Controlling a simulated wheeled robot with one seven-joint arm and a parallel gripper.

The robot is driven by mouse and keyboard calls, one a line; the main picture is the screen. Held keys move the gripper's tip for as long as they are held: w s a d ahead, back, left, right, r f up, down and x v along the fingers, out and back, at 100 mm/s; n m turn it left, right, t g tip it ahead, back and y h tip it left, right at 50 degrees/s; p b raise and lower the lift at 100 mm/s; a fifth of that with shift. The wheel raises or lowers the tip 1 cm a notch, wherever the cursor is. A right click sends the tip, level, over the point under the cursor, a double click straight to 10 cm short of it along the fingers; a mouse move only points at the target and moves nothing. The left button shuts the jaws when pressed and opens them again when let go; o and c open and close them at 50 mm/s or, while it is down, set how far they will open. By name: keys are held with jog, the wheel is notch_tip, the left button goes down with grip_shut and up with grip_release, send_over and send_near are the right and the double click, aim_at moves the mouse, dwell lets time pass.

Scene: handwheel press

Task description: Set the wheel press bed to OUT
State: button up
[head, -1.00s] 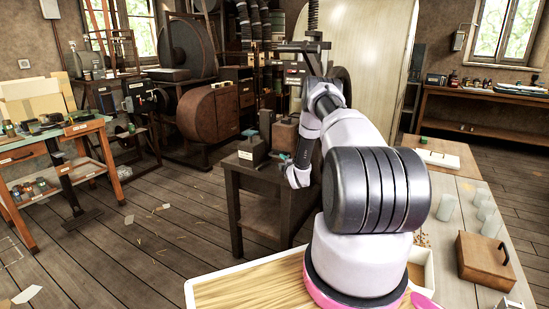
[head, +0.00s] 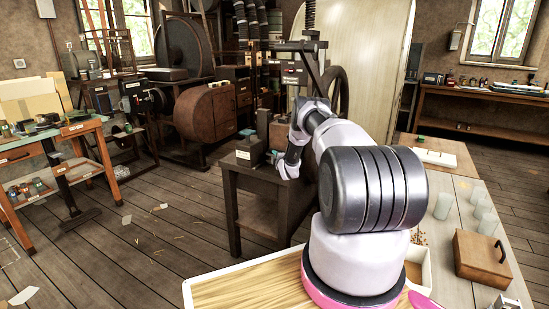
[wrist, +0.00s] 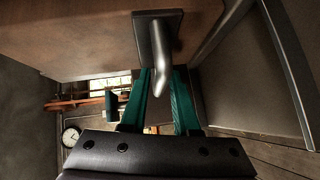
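The wheel press stands behind my arm in the head view, with a dark handwheel (head: 338,88), a vertical screw (head: 310,14) and a crossbar (head: 300,46). A dark stand (head: 232,180) carrying blocks is in front of it. My arm hides much of the press, and I cannot make out the bed's position. My gripper (head: 273,157) is beside the blocks on the stand. In the wrist view my gripper (wrist: 162,98) has its two teal fingers apart. A bent metal handle (wrist: 160,48) on a square plate reaches toward the gap between them. I cannot tell whether they touch it.
A wooden worktable (head: 462,200) with glass jars and a wooden box (head: 482,260) is at the right. A workbench (head: 80,130) stands at the left. The floor (head: 160,225) between is mostly clear. A clock (wrist: 71,136) shows in the wrist view.

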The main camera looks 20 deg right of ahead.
grip_shut()
dwell(1.2)
